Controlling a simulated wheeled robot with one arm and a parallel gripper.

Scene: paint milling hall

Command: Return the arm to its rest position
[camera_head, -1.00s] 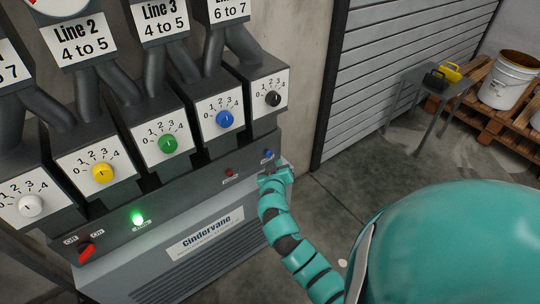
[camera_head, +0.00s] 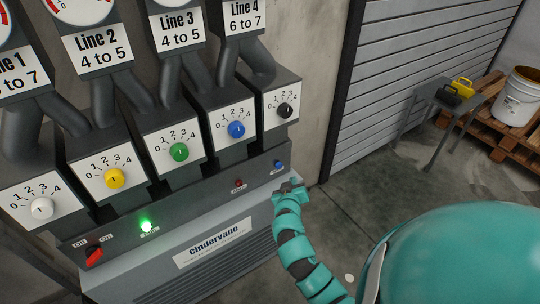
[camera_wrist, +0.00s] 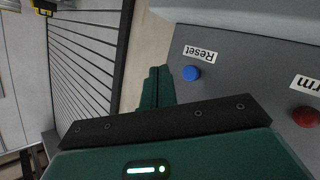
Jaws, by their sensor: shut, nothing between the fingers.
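My gripper (camera_head: 289,187) is shut and empty, in front of the right end of the grey control panel (camera_head: 190,215). In the wrist view its closed green fingers (camera_wrist: 156,88) point past the panel's edge, with the blue Reset button (camera_wrist: 191,73) to their right. The blue button also shows in the head view (camera_head: 278,164), just above the gripper and apart from it. My teal arm reaches up from the bottom right of the head view.
A red button (camera_head: 238,183), a lit green lamp (camera_head: 146,226) and a red switch (camera_head: 95,254) are on the panel. Coloured knobs sit above. A grey shutter (camera_head: 420,70), a small table (camera_head: 446,97) and a pallet with a white bucket (camera_head: 520,95) stand right. Floor between is clear.

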